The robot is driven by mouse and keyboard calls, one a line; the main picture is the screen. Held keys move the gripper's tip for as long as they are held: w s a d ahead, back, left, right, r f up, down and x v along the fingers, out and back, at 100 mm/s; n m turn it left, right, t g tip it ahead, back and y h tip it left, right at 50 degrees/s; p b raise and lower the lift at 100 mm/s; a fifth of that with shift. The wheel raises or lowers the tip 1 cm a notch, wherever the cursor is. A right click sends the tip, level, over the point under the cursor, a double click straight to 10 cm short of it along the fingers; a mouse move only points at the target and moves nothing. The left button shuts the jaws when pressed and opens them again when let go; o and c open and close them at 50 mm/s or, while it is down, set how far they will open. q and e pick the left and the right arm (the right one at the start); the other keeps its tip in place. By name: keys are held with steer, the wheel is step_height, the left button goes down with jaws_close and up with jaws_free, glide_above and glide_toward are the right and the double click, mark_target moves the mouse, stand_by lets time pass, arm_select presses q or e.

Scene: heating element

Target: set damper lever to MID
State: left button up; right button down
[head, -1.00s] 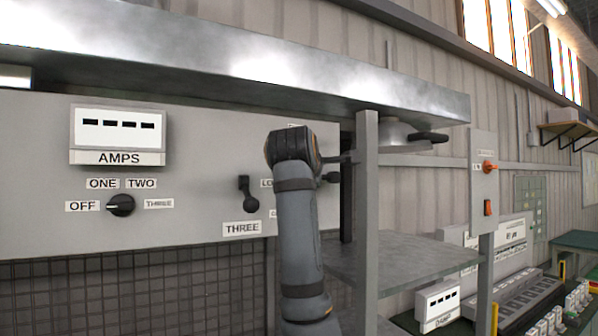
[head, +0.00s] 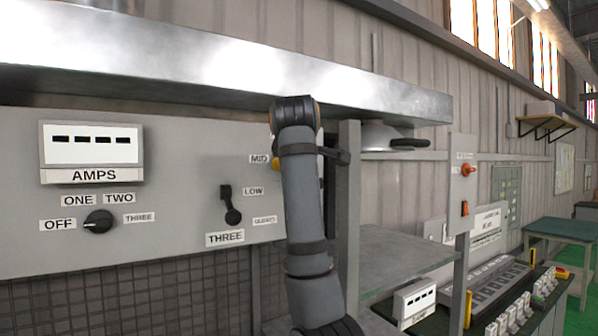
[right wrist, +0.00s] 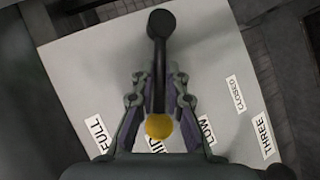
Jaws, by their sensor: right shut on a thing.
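The damper lever (right wrist: 157,55) is a black bar with a round pivot end and a yellow knob (right wrist: 159,126). In the right wrist view my right gripper (right wrist: 158,82) is shut on the lever, a finger on each side of the bar. The knob end lies over the partly covered MID label (right wrist: 156,146), between FULL (right wrist: 96,133) and LOW (right wrist: 206,130). In the head view my right arm covers most of the lever; a bit of yellow knob (head: 275,163) shows beside the MID label (head: 259,159). My left gripper is not in view.
Left of my arm are a small black switch (head: 230,205) above THREE, a rotary knob (head: 98,221) and the AMPS display (head: 91,146). A metal post (head: 347,220) stands close right of my arm. A steel ledge (head: 200,55) runs above.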

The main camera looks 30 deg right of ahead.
steer(key=c, duration=1.4)
jaws_free()
steer(key=shift+o, duration=0.2)
steer(key=v, duration=0.7)
steer(key=shift+s, duration=0.25)
steer(key=shift+w, duration=0.15)
